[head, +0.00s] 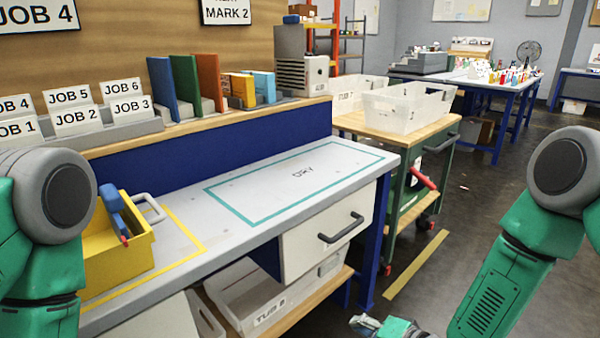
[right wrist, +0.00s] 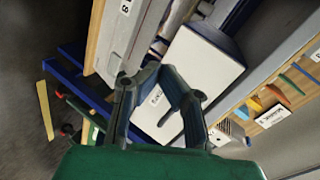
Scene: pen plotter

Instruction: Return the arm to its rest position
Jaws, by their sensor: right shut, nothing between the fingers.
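My right arm comes down along the right side of the head view. My right gripper (head: 368,325) shows only in part at the bottom edge, low in front of the bench. In the right wrist view the fingers of my right gripper (right wrist: 160,70) come together at the tips, with nothing held between them. My left arm shows at the left edge of the head view, in front of the bench. Its gripper is out of view.
The bench (head: 178,262) has a DRY area outlined in teal and a yellow caddy (head: 118,262). Under it are a drawer (head: 325,228) and a white tub (head: 258,308). A cart (head: 350,122) with clear bins stands beyond. Open floor (head: 470,215) lies right of the bench.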

